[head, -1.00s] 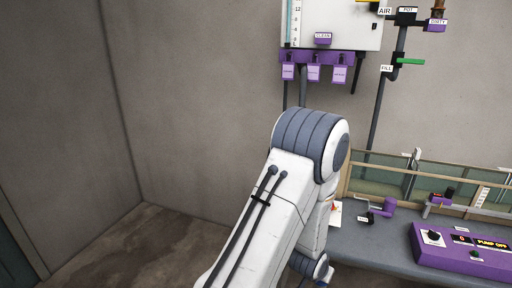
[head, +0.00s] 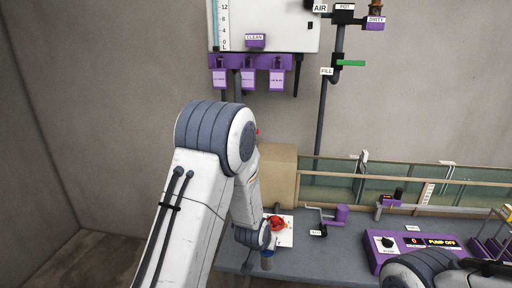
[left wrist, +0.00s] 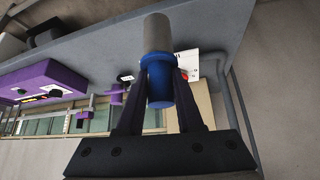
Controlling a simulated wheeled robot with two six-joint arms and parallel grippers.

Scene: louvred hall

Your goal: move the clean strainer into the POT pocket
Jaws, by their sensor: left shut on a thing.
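My left gripper (left wrist: 162,68) is shut on a cylinder (left wrist: 157,35) with a grey body and a blue collar and end; I take it to be the strainer. A black block with a POT label (head: 344,8) sits on the pipe at the upper right. A CLEAN label (head: 254,38) is on the wall panel, above several purple holders (head: 248,79) whose labels are too small to read. My right arm is at the bottom right; its gripper is not visible.
The grey counter (head: 335,258) carries a white card with a red thing (head: 279,225), a purple crank (head: 341,214) and a purple pump box (head: 412,246). A glass-sided trough (head: 330,188) runs behind. A green lever (head: 351,63) sticks out from the pipe.

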